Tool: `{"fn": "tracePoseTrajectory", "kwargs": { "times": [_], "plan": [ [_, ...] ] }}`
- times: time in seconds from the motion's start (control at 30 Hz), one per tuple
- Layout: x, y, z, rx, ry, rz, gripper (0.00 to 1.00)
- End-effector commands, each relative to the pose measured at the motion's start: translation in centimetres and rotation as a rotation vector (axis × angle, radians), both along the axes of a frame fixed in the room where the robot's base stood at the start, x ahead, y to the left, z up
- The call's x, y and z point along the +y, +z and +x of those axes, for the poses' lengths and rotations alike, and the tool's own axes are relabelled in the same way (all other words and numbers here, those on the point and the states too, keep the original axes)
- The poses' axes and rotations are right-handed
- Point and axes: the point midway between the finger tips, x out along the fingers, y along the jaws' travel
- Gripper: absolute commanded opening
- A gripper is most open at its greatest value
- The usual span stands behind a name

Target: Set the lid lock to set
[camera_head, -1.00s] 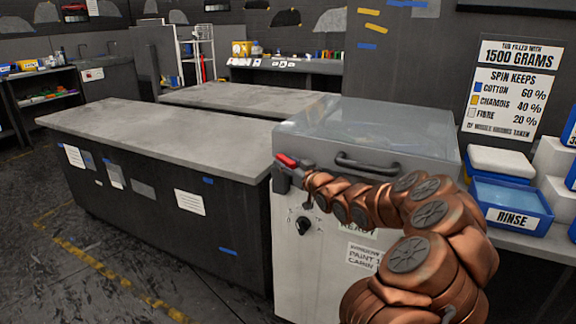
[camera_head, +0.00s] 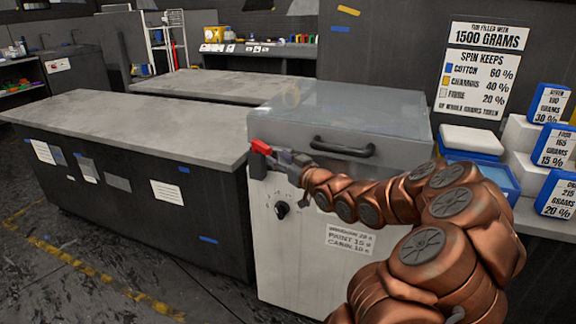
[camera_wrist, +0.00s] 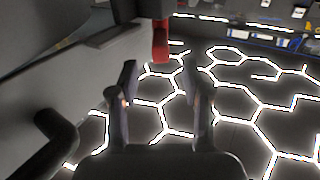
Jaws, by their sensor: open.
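The lid lock's red lever (camera_head: 261,146) sticks out at the front left upper corner of the white cabinet (camera_head: 290,240), just below its clear lid (camera_head: 345,105). In the wrist view the red lever (camera_wrist: 161,42) hangs from a dark block ahead of my fingers. My gripper (camera_head: 278,156) is beside the lever, on its right in the head view. In the wrist view my gripper (camera_wrist: 160,92) is open and empty, its two fingers apart, with the lever beyond their tips and roughly between them. Any marking for the lock's positions cannot be made out.
A dark lid handle (camera_head: 343,147) is close above my arm and shows at the left of the wrist view (camera_wrist: 45,145). A black knob (camera_head: 282,210) is on the cabinet front. A grey-topped bench (camera_head: 130,125) stands left. Blue tubs and labelled boxes (camera_head: 556,145) stand right.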

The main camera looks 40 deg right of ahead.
Motion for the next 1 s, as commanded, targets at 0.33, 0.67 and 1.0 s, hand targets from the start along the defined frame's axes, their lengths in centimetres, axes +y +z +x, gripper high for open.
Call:
{"fn": "tracePoseTrajectory", "kwargs": {
  "times": [0.33,0.67,1.0],
  "plan": [
    [-0.1,0.1,-3.1,0.000,-0.002,-0.002,0.48],
    [0.0,0.0,-3.8,-0.001,0.001,0.000,0.48],
    [0.9,-0.5,-3.4,0.042,0.005,-0.003,0.29]
  ]
}}
